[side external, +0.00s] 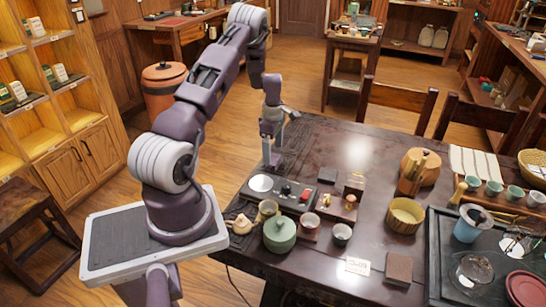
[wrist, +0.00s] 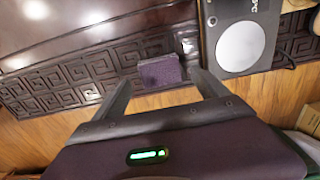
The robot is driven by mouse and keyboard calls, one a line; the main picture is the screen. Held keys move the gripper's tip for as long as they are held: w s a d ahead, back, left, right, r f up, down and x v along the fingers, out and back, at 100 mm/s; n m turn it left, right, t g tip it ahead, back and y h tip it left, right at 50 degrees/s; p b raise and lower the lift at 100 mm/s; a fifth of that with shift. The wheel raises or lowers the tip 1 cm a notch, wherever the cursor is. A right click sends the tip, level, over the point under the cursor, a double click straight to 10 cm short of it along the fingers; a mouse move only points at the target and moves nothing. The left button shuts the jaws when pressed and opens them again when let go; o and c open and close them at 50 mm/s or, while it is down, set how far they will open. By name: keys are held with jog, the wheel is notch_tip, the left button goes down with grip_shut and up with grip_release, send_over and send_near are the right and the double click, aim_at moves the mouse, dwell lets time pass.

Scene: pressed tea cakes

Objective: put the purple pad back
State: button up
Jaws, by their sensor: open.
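The purple pad (wrist: 161,73) is a small, flat, dark purple block in the wrist view, by the carved border at the table's edge. It lies between my two fingertips in that picture, with a gap on each side. My gripper (wrist: 161,80) is open and empty.
A dark hot plate with a pale disc (side external: 261,183) is close to my gripper; it also shows in the wrist view (wrist: 240,47).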

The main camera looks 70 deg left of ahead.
aim_at(273, 159)
notch_tip(273, 159, up, 8)
jog(key=w+d+r+m+t, duration=0.1)
jog(key=d+r+m+t, duration=0.2)
jog(key=d+r+m, duration=1.35)
jog(key=s+d+r+m, duration=0.1)
jog(key=s+d+r, duration=0.2)
jog(key=d, duration=0.2)
jog(key=s+d+r+m+t, duration=0.1)
jog(key=s+d+r, duration=0.2)
jog(key=d, duration=0.3)
jog(key=s+d+r+m, duration=0.1)
jog(key=s+d+r, duration=0.2)
jog(key=d, duration=0.2)
jog(key=s+d+m, duration=0.2)
jog(key=s+m, duration=0.1)
jog(key=s, duration=0.1)
jog(key=s+d+f+m+t, duration=0.1)
jog(key=s+d+m, duration=0.1)
jog(key=s+m, duration=0.2)
jog(key=shift+s+d+t, duration=0.3)
jog(key=shift+s+d, duration=0.1)
jog(key=shift+s, duration=0.4)
jog(key=shift+m, duration=0.25)
jog(key=shift+c, duration=0.2)
